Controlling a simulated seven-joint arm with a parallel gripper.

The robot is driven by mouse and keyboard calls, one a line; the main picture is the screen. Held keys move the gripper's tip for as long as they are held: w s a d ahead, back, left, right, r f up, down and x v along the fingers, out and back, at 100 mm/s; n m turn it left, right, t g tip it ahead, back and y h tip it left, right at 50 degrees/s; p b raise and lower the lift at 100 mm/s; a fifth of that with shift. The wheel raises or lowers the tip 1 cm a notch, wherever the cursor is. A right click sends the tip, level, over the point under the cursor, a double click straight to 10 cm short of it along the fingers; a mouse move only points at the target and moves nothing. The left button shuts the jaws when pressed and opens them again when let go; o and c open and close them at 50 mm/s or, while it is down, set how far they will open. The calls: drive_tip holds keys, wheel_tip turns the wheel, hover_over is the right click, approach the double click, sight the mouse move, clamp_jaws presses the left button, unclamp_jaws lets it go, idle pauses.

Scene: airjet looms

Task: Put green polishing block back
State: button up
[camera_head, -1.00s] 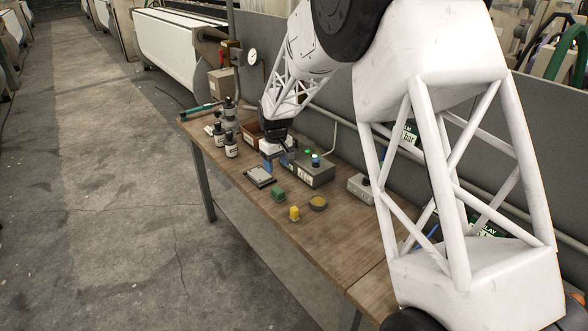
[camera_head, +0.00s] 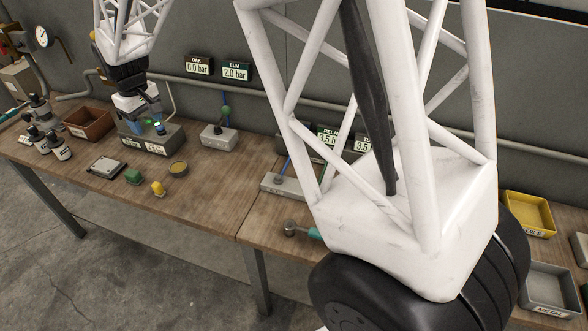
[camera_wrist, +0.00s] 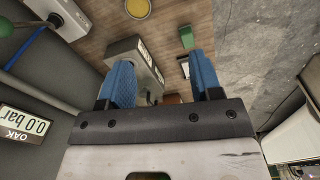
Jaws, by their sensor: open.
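The green polishing block (camera_head: 133,176) sits on the wooden bench between a grey flat plate (camera_head: 106,166) and a yellow block (camera_head: 158,188). It also shows in the wrist view as a green block (camera_wrist: 187,37), beyond the tip of the right-hand finger. My gripper (camera_head: 147,127) is above the grey control box (camera_head: 150,142), away from the green block. In the wrist view its two blue fingers (camera_wrist: 160,78) are spread apart with nothing held between them. The box's labelled face shows between and beyond them.
A round tin with a yellow top (camera_head: 178,168) stands near the yellow block. A grey switch box (camera_head: 219,137) is at the right. Pressure displays (camera_head: 236,71) hang on the rear panel.

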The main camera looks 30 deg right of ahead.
drive_tip(key=s+d+r+m, duration=0.2)
drive_tip(key=s+d+r, duration=0.5)
drive_tip(key=s+d, duration=0.2)
drive_tip(key=s+d+m, duration=0.1)
drive_tip(key=s+d, duration=0.3)
drive_tip(key=s, duration=0.6)
drive_tip(key=s+d+m+t, duration=0.1)
drive_tip(key=s+d, duration=0.4)
drive_tip(key=s, duration=0.6)
drive_tip(key=s+d+m+t, duration=0.1)
drive_tip(key=s+d+m, duration=0.2)
drive_tip(key=s, duration=0.7)
drive_tip(key=shift+s+d+r, duration=0.3)
drive_tip(key=shift+d+r, duration=0.05)
drive_tip(key=shift+d, duration=0.75)
